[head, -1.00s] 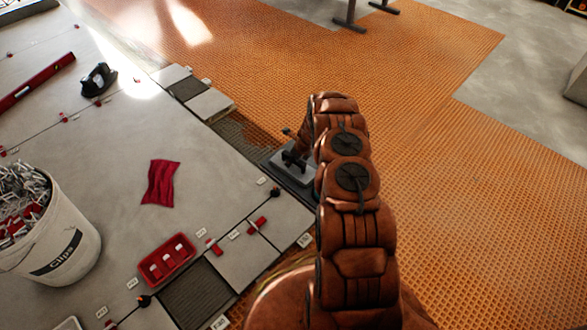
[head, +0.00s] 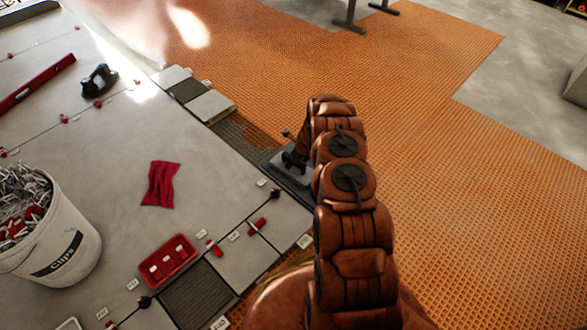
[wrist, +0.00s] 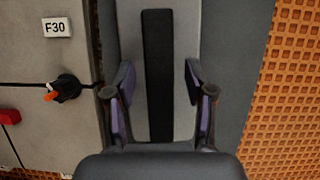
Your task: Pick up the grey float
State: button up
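The grey float (head: 290,176) lies by the edge of the tiled area, beside the orange matting, partly hidden by my arm. In the wrist view the float (wrist: 235,60) fills the middle, with a lighter grey raised bar and a black strip (wrist: 157,75) running lengthwise along it. My gripper (wrist: 160,90) is directly over the float. Its two fingers are apart, one on each side of the bar and black strip. I cannot tell whether the fingertips touch it. My gripper also shows in the head view (head: 293,160), small and dark above the float.
A white clip bucket (head: 75,255), a red tray (head: 168,260), a red cloth (head: 159,184) and a black tool (head: 98,80) stand on the tiles to the left. An orange-tipped black knob (wrist: 65,88) is left of the float. Orange matting (head: 450,180) is clear on the right.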

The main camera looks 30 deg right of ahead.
grip_shut()
jog(key=shift+r, duration=0.15)
dwell(0.6)
